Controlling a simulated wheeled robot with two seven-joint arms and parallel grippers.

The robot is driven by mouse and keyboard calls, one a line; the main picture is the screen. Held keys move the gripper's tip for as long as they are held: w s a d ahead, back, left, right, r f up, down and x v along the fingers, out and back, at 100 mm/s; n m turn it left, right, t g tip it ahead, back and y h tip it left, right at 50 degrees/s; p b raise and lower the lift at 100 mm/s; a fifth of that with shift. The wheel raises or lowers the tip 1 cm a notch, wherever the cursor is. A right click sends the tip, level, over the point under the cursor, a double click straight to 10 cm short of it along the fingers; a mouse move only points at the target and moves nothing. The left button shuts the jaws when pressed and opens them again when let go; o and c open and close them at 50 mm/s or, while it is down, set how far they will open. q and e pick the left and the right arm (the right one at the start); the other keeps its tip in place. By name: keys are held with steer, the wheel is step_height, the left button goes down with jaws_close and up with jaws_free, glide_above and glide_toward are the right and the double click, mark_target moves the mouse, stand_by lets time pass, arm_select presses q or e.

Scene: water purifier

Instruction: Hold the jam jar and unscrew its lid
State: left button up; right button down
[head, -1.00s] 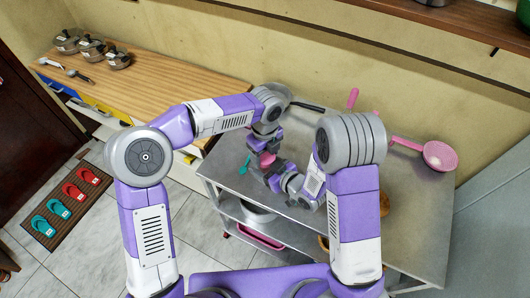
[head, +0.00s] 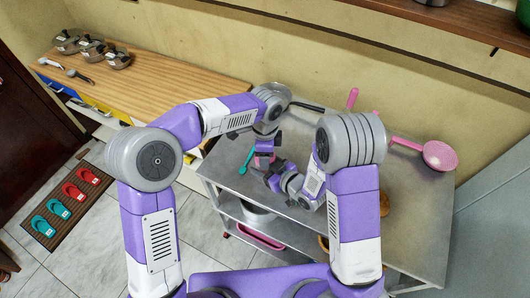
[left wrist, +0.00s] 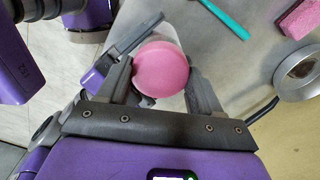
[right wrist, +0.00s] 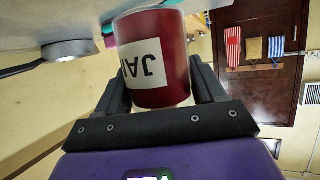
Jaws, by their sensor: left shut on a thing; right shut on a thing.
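The round pink lid (left wrist: 162,68) lies between the fingers of my left gripper (left wrist: 160,66), which is shut on it from above. The dark red jam jar (right wrist: 172,60) has a white label with upside-down letters. My right gripper (right wrist: 158,82) is shut around the jar's side. In the head view, my left gripper (head: 267,133) is above my right gripper (head: 274,177) over the metal table, with a little pink showing between them. The jar's lid end is hidden behind the right gripper in the right wrist view, so I cannot tell whether lid and jar touch.
A pink sponge (left wrist: 303,17) and a round pan (left wrist: 302,72) lie close by in the left wrist view. My forearms cover part of the tabletop.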

arm_select(q)
steer(key=o, duration=1.2)
steer(key=shift+r, duration=2.25)
steer(key=shift+c, duration=0.5)
steer(key=m, duration=0.2)
steer(key=r+m, duration=0.1)
steer(key=m, duration=0.1)
steer(key=shift+s+d, duration=0.15)
step_height(320, 180, up, 2)
steer(key=m, duration=0.5)
steer(key=shift+r, duration=0.1)
steer(key=shift+a, duration=0.2)
steer(key=shift+f, duration=0.4)
step_height(320, 180, down, 7)
steer(key=shift+r, duration=0.1)
